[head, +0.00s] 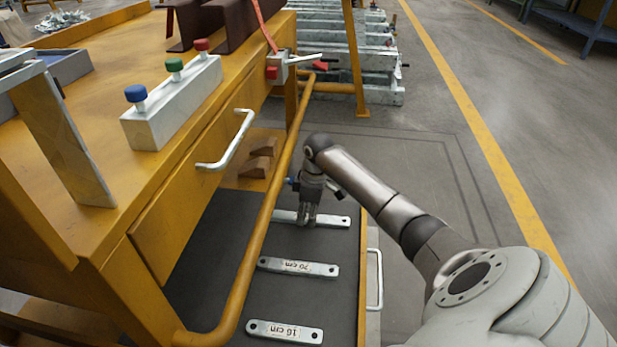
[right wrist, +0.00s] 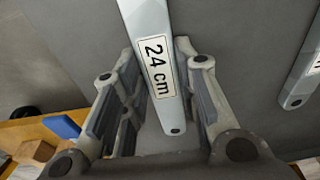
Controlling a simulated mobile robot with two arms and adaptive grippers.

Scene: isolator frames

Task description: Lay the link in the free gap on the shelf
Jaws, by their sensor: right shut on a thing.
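The 24 cm link (right wrist: 152,60) is a flat pale metal bar with a hole near its end. It also shows in the head view (head: 338,221), lying crosswise at the far end of the dark shelf (head: 285,298). My right gripper (head: 306,222) points down at its middle and is shut on it; its fingers (right wrist: 160,110) stand on both sides of the bar in the right wrist view. I cannot tell whether the link touches the shelf. A 20 cm link (head: 298,267) and a 16 cm link (head: 285,331) lie nearer on the shelf. My left gripper is out of view.
The yellow bench (head: 90,190) overhangs the shelf's left side. A yellow rail (head: 262,230) and a drawer handle (head: 228,145) run beside it. Brown blocks (head: 260,160) lie behind the shelf. A silver handle (head: 375,278) is at its right edge. The floor at right is clear.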

